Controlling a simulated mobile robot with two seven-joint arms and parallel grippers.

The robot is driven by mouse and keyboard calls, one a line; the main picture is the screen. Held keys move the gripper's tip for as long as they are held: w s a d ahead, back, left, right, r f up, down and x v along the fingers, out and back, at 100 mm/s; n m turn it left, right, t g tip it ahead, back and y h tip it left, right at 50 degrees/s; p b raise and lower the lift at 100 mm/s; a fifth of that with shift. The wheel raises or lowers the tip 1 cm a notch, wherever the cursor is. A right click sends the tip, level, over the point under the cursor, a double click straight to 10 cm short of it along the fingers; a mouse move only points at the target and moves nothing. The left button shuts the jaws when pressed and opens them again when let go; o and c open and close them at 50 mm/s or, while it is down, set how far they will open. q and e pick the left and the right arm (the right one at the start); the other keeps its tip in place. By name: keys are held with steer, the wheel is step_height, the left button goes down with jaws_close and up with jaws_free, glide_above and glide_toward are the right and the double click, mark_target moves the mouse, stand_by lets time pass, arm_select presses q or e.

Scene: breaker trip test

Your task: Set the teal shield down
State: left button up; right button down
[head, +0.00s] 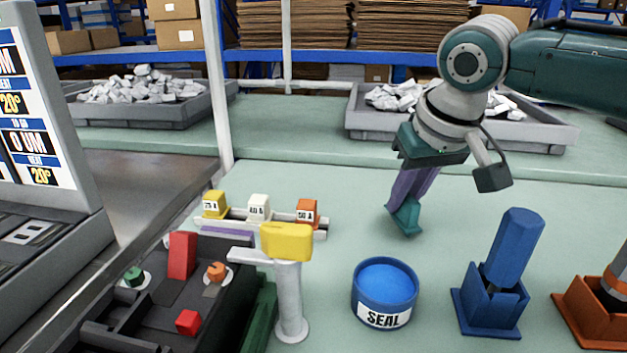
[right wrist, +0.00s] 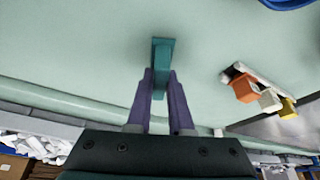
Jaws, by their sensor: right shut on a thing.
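The teal shield (head: 405,218) is a small block between the purple fingers of my right gripper (head: 408,200), in the middle right of the head view. The gripper points down and is shut on it. In the right wrist view the teal shield (right wrist: 161,62) sticks out past the fingertips of the right gripper (right wrist: 160,88). It is over the pale green table (head: 350,185); I cannot tell whether its lower end touches the surface. My left gripper is not in view.
A blue SEAL pot (head: 384,317), a blue block in a holder (head: 515,245) and an orange holder (head: 585,310) stand in front. A yellow-topped post (head: 290,300), a rack of labelled blocks (head: 258,207) and a dark panel (head: 215,320) are left. Table around the shield is clear.

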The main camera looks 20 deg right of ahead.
steer(key=shift+f, duration=0.2)
steer(key=c, duration=1.3)
jaws_free()
steer(key=shift+f, duration=0.1)
steer(key=o, duration=0.5)
steer(key=p+v, duration=0.3)
steer(key=v, duration=0.9)
